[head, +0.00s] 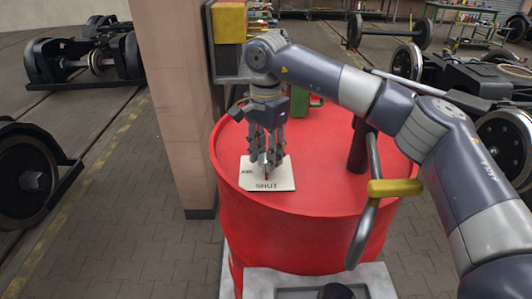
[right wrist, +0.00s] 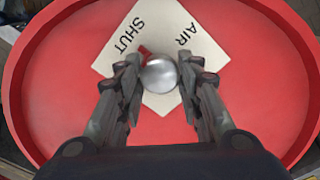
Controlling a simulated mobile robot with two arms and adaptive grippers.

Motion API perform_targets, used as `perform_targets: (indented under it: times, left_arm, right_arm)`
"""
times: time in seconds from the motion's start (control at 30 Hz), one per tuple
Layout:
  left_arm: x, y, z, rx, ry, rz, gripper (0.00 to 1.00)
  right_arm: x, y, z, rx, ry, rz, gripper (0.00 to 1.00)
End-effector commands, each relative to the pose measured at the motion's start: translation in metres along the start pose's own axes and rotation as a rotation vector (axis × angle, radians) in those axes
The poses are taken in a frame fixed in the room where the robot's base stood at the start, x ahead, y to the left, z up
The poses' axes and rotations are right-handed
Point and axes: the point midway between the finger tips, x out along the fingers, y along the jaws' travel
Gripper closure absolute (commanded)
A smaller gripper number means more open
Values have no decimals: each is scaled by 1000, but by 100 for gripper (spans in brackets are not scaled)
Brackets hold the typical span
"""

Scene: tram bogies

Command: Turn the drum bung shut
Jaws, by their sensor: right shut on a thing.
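The red drum (head: 310,232) stands in front of me, and its top fills most of the right wrist view (right wrist: 60,105). A cream plate (head: 284,184) marked SHUT and AIR lies on the drum top; it also shows in the right wrist view (right wrist: 158,15). The round silver bung (right wrist: 159,77) sits over the plate, with a red pointer (right wrist: 146,51) directed towards SHUT. My right gripper (head: 265,164) points down over the plate, its fingers shut on both sides of the bung. The fingers mostly hide the bung in the head view. My left gripper is out of view.
A dark pump with a yellow-ended handle (head: 396,188) rises at the drum's right side. A green object (head: 317,100) stands behind my gripper. A pillar (head: 176,95) is close to the drum's left. Wheelsets and bogies (head: 90,55) stand around the paved floor.

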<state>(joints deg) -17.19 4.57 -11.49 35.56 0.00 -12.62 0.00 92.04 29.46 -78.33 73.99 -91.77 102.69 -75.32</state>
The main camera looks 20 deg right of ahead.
Motion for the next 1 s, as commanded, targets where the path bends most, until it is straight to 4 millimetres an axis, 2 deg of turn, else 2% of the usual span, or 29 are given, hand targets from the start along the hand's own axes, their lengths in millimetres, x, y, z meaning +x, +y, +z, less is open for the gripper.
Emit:
perform_targets:
  times: [0.1, 0.13, 0.2, 0.5, 0.63, 0.77, 1.0]
  left_arm:
    - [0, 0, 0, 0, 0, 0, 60]
    - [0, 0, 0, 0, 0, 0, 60]
    - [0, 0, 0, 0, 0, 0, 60]
    - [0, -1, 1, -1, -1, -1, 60]
    - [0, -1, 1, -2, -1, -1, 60]
    - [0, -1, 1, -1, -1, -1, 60]
    - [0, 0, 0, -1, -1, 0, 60]
  right_arm:
    - [-2, -1, 0, 0, 2, -4, 90]
    - [-2, -1, 0, 0, 2, -4, 60]
    - [-2, -1, 0, 0, 1, -4, 45]
    - [-1, 0, 0, 0, 1, -1, 45]
    - [-8, 0, 0, 1, 1, -2, 45]
    - [-29, -1, 0, 0, 1, -5, 45]
    - [-81, -1, 0, 1, 1, -6, 45]
